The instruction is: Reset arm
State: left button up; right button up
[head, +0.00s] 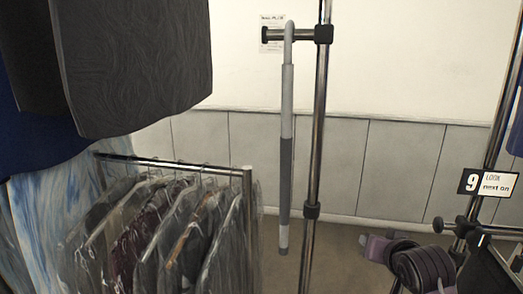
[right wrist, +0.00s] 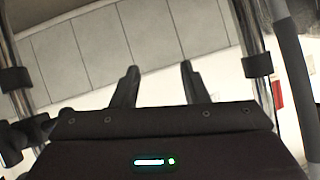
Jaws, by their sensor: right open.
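My right gripper (right wrist: 160,68) shows in the right wrist view. Its two dark fingers are apart, with nothing between them and the grey wall panels behind. In the head view, lilac and black parts at the bottom right look like my right arm; no fingertips can be made out there. My left gripper is in neither view.
A garment rail (head: 249,200) with several plastic-covered clothes stands at lower left. Dark garments (head: 135,60) hang at upper left. A grey hooked pole (head: 286,130) hangs from a peg on a metal upright (head: 318,130). A "9" sign (head: 487,183) is at right.

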jog(key=s+a+f+n+g, duration=0.3)
jog(key=s+f+g, duration=0.1)
jog(key=s+f, duration=0.75)
jog(key=s+a+f+n+g, duration=0.4)
jog(key=s+f, duration=0.5)
jog(key=s, duration=0.6)
notch_tip(320, 180, down, 29)
jog(key=s+m+g, duration=0.1)
jog(key=s+g, duration=0.1)
jog(key=s+d+f, duration=0.2)
jog(key=s+f, duration=0.7)
jog(key=s, duration=0.1)
jog(key=s+d+f+g, duration=0.1)
jog(key=s+d+f, duration=0.1)
jog(key=s+f, duration=0.7)
jog(key=shift+s+f+y, duration=0.3)
jog(key=shift+s+f, duration=0.1)
jog(key=shift+f, duration=0.4)
jog(key=shift+s, duration=0.1)
